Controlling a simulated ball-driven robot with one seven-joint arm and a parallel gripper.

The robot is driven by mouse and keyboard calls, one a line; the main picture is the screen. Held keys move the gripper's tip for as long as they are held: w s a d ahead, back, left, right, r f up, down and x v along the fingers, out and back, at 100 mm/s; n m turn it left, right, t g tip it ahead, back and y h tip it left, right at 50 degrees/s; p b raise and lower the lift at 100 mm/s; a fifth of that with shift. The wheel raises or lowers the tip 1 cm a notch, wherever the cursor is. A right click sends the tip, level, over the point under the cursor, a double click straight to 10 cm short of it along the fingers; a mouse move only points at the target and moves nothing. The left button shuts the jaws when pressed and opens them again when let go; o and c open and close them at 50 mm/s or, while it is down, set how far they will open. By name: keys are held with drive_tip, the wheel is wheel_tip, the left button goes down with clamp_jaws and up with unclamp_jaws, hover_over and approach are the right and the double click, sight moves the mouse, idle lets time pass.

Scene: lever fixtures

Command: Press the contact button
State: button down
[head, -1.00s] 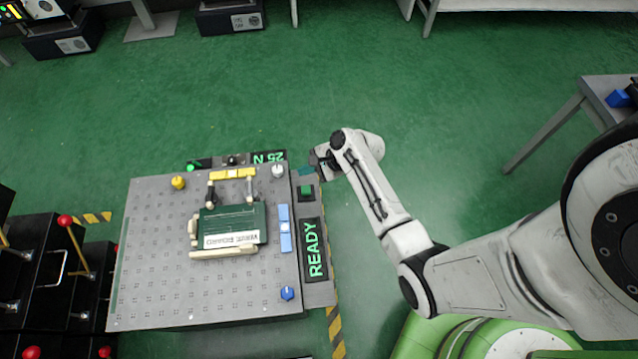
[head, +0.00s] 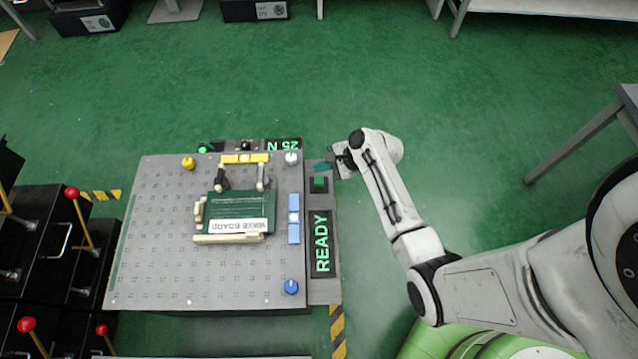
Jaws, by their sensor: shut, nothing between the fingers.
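The likely contact button is the green square button (head: 319,183) in a dark housing on the strip along the right edge of the grey perforated table. It sits just above a screen reading READY (head: 321,244). My gripper (head: 333,163) is at the table's upper right edge, up and right of the green button and apart from it in the picture. Its fingers are small and partly hidden by the wrist. They look closed and hold nothing I can see. The height of the fingers above the strip is hard to tell.
A green board (head: 241,211) with cream clamps sits on the grey table (head: 150,250). Blue (head: 291,287), white and yellow knobs stand near its corners. A "25 N" display (head: 283,145) is at the back edge. Black boxes with red-knobbed levers (head: 72,193) stand at left.

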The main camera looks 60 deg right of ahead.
sight(322, 181)
drive_tip(key=shift+f+b, duration=1.3)
drive_tip(key=shift+f, duration=0.95)
drive_tip(key=shift+f+b, duration=0.3)
drive_tip(key=shift+f, duration=0.6)
idle(0.9)
drive_tip(key=shift+r, duration=0.1)
idle(0.4)
drive_tip(key=shift+r+p, duration=0.8)
drive_tip(key=shift+p, duration=0.3)
wheel_tip(322, 181, up, 5)
drive_tip(key=p, duration=0.5)
idle(0.5)
